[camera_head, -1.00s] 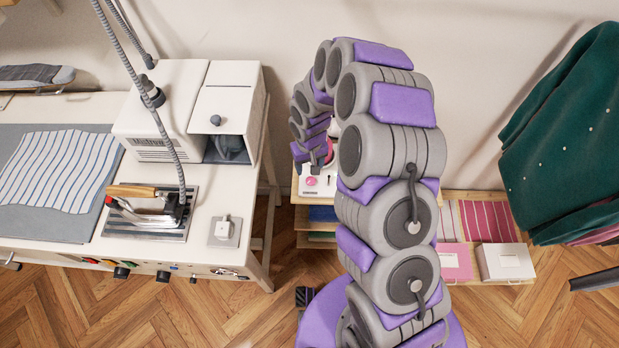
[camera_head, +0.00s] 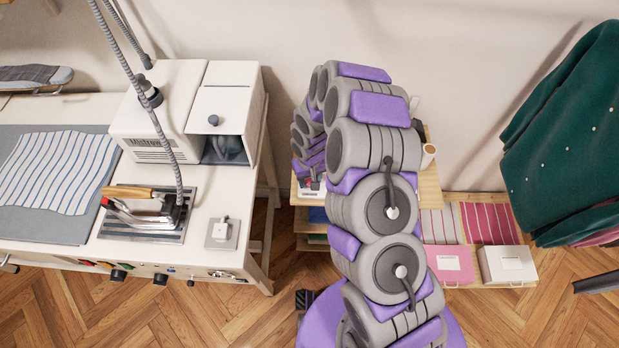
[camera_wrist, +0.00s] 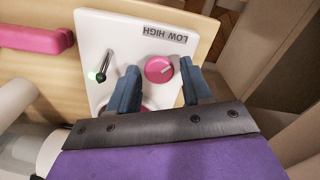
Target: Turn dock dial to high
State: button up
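The dock's white panel (camera_wrist: 93,38) fills the middle of the wrist view. It carries a round pink dial (camera_wrist: 158,69) with a pale pointer line, and an upside-down "LOW HIGH" label (camera_wrist: 164,32). My gripper (camera_wrist: 160,88) is open, with one blue-grey finger on each side of the dial. I cannot tell whether the fingers touch it. Part of another pink item (camera_wrist: 142,109) shows between the fingers near the gripper's base. In the head view the dock panel (camera_head: 309,194) is a small white patch beside my arm, and the dial is not clearly visible.
A black lever (camera_wrist: 102,65) with a green light stands left of the dial. A pink handle (camera_wrist: 35,37) is farther left. In the head view, an ironing bench (camera_head: 215,262) with an iron (camera_head: 150,212) stands left; green cloth (camera_head: 565,130) hangs right.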

jog(key=c, duration=0.8)
jog(key=shift+n, duration=0.4)
jog(key=shift+n+p, duration=0.75)
jog(key=shift+n, duration=0.25)
jog(key=n+p, duration=0.1)
jog(key=n, duration=0.3)
jog(key=shift+n, duration=0.3)
jog(key=n, duration=0.4)
jog(key=shift+n, duration=2.2)
